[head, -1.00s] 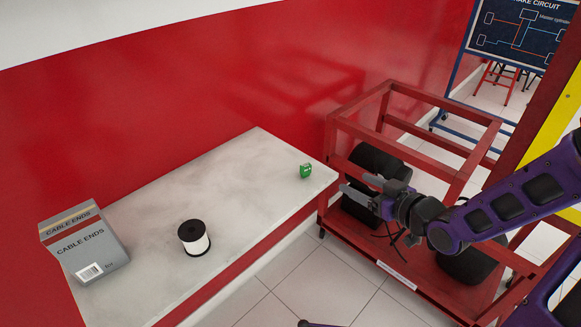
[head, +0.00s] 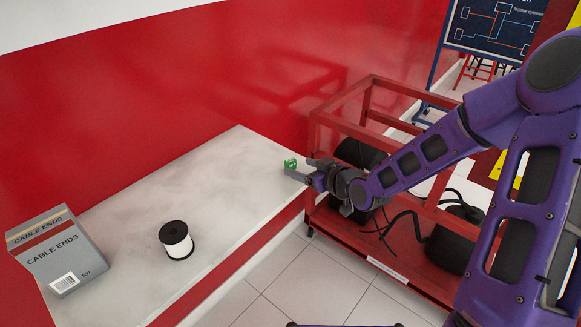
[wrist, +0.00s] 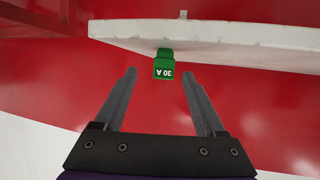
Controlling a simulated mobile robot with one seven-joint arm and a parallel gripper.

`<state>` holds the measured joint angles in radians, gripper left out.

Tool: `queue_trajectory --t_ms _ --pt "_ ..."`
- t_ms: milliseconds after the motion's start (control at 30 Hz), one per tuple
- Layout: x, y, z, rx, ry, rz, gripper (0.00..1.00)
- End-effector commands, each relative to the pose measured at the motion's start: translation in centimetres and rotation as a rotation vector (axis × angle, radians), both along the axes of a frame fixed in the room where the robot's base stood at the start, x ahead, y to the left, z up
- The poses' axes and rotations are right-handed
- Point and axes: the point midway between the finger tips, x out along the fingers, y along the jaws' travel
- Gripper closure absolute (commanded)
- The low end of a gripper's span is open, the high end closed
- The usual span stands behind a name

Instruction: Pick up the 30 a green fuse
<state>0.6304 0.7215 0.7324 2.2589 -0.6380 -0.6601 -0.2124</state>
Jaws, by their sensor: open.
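The green fuse (head: 290,163) stands on the white bench top (head: 225,190) near its right end. In the wrist view the fuse (wrist: 164,65), marked "30 A", shows upside down, just beyond the fingertips and between their lines. My gripper (head: 299,169) is at the bench's right end, with its fingers pointing at the fuse. In the wrist view my gripper (wrist: 158,73) is open and the space between its fingers is empty. In the head view the fingers partly cover the fuse's lower part. I cannot tell whether a finger touches it.
A black and white cable spool (head: 176,240) and a grey "CABLE ENDS" box (head: 62,262) stand further left on the bench. A red wall (head: 130,110) runs behind.

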Motion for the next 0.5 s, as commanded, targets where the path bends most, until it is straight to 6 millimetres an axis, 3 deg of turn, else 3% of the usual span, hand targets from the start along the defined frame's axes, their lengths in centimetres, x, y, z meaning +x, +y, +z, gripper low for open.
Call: queue_trajectory --t_ms 200,500 --pt "2.1 2.5 -0.8 0.002 0.000 0.004 0.28" --pt "3.4 3.4 -1.4 0.000 -0.001 0.002 0.28"
